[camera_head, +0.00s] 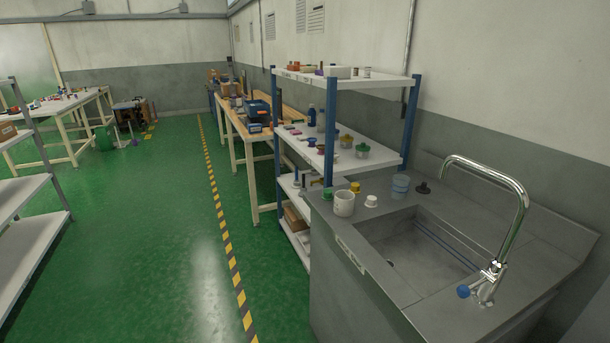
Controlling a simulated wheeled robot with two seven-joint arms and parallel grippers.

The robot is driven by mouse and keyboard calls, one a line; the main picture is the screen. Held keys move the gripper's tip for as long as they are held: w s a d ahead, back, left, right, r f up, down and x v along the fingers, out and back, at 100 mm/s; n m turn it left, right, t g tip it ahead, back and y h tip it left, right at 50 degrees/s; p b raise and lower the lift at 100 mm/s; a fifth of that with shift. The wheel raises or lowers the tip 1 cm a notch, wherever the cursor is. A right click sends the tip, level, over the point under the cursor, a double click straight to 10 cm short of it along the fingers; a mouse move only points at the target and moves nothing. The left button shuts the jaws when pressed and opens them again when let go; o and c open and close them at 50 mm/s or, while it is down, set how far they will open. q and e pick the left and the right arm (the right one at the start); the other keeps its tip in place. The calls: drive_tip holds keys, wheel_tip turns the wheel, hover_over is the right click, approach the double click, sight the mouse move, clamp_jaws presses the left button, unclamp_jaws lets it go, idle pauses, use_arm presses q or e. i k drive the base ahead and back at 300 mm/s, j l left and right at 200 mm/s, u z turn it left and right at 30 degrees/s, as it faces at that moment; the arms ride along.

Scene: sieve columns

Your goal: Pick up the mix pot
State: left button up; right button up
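No object in the camera_head view is clearly marked as the mix pot. A whitish open-topped pot (344,204) stands upright on the sink counter's left part, near the shelf rack. A bluish cylindrical container (400,187) stands behind the basin. I cannot tell which of these is the mix pot. Neither of my grippers is in view.
The grey sink counter (345,234) has a sunken basin (415,258) and a tall chrome faucet (517,205) at right. A blue-posted rack (410,125) stands behind it. Green floor (170,240) is clear at left, with a striped line (222,215). A shelf unit (35,225) stands far left.

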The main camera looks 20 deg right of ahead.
sight(344, 203)
drive_tip(key=i, duration=0.85)
drive_tip(key=i+j+z, duration=0.15)
drive_tip(key=i, duration=1.5)
